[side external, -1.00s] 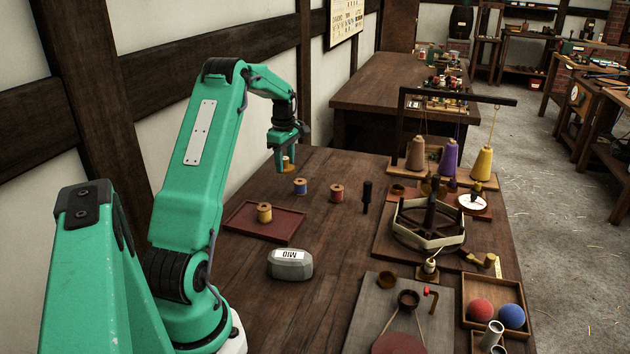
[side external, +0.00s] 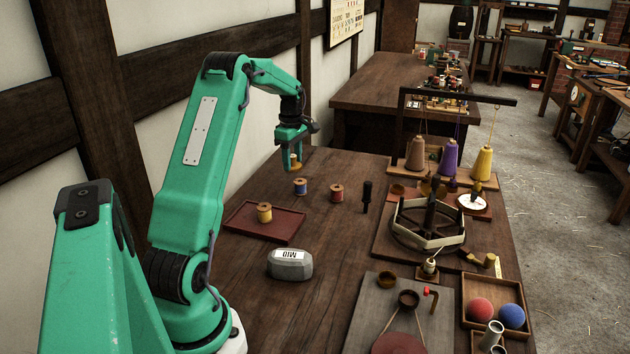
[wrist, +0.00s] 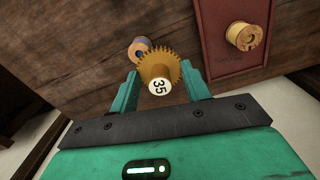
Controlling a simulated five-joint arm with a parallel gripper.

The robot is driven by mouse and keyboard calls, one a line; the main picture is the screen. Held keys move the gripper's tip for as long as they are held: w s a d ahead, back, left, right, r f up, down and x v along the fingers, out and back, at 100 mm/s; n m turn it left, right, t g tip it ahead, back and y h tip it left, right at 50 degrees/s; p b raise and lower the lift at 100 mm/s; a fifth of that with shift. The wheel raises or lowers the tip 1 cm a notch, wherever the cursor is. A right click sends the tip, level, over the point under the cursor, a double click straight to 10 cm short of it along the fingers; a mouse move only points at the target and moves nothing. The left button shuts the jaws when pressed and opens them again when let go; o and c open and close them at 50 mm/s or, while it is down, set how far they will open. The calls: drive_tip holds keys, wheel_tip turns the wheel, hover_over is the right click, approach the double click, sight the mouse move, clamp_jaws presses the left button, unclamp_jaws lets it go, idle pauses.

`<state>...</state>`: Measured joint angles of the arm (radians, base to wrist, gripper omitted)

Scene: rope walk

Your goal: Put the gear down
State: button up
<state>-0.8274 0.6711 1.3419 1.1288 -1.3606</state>
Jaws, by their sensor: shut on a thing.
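The gear (wrist: 172,68) is a brass-coloured toothed wheel with a white label reading 35 on its hub. My gripper (wrist: 161,84) is shut on it, with one teal finger on each side. In the side external view my gripper (side external: 294,163) hangs over the far left part of the bench, and the gear (side external: 295,163) is a small tan shape between the fingers, largely hidden. It appears to be above the bench, beyond the blue spool (side external: 300,187).
A red spool (side external: 337,193) and a black peg (side external: 367,197) stand to the right. A red tray (side external: 242,218) holds a yellow spool (side external: 264,212). A grey weight (side external: 290,264) lies nearer. Bare wood surrounds these. A winder (side external: 428,222) stands at right.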

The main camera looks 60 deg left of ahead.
drive_tip(key=w+d+r+n, duration=0.1)
drive_tip(key=w+d, duration=0.2)
drive_tip(key=d, duration=2.5)
drive_tip(key=s+d+n, duration=0.1)
drive_tip(key=s+d, duration=0.4)
drive_tip(key=d, duration=0.5)
hover_over(336, 249)
wheel_tip(336, 249, down, 8)
drive_tip(key=shift+w+r, duration=0.1)
drive_tip(key=shift+r, duration=0.05)
drive_tip(key=shift+f, duration=2)
drive_tip(key=shift+f, duration=0.15)
drive_tip(key=o, duration=1.1)
